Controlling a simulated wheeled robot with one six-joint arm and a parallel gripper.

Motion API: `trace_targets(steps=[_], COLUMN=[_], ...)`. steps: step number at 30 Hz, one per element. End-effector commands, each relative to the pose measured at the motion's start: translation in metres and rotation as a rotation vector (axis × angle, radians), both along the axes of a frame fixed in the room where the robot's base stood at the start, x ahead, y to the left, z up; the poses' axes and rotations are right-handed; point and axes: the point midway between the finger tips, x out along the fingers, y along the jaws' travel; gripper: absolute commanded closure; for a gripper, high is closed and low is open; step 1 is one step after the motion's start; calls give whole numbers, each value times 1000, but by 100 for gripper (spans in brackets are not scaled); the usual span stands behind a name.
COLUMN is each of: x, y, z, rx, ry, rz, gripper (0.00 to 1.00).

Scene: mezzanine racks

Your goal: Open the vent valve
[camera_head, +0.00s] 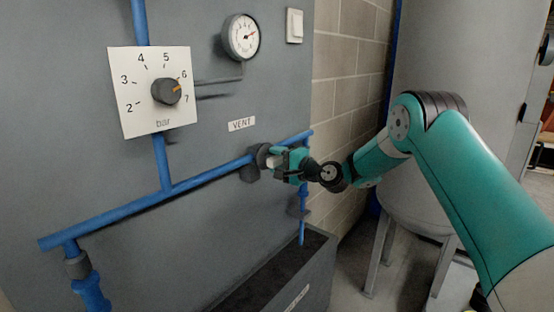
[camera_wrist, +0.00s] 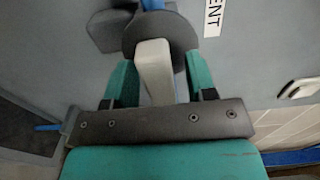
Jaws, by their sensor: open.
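The vent valve has a dark round body (camera_head: 260,156) on the blue pipe under the VENT label (camera_head: 241,124). In the wrist view the dark disc (camera_wrist: 160,33) carries a light grey lever handle (camera_wrist: 155,72). My gripper (camera_head: 279,160) is at the valve. Its two teal fingers stand open on either side of the lever, with a visible gap at the right finger; whether the left finger touches it I cannot tell. In the head view the gripper hides part of the valve.
A bar dial with a knob (camera_head: 166,91) and a round gauge (camera_head: 242,37) are on the grey panel. A blue pipe (camera_head: 120,214) runs along it. A dark trough (camera_head: 318,262) stands below the valve. A large grey tank (camera_head: 440,45) is at right.

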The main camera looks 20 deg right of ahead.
Motion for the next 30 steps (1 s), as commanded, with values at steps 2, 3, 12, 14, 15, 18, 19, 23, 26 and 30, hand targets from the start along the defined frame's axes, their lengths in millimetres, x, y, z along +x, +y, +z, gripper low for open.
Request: trace_targets(steps=[2,3,12,14,15,18,19,23,26,30], x=[0,0,0,0,0,0,0,0,0,0], y=[0,0,0,0,0,0,0,0,0,-1], z=[0,0,0,0,0,-1,-1,-2,-4,-6], rx=[0,0,0,0,0,-4,-6,-32,-67,-143], ry=[0,0,0,0,0,-3,-5,-23,-50,-105], rz=[0,0,0,0,0,0,0,0,0,0], gripper=[49,49,95,98,98,98,98,98,98,98])
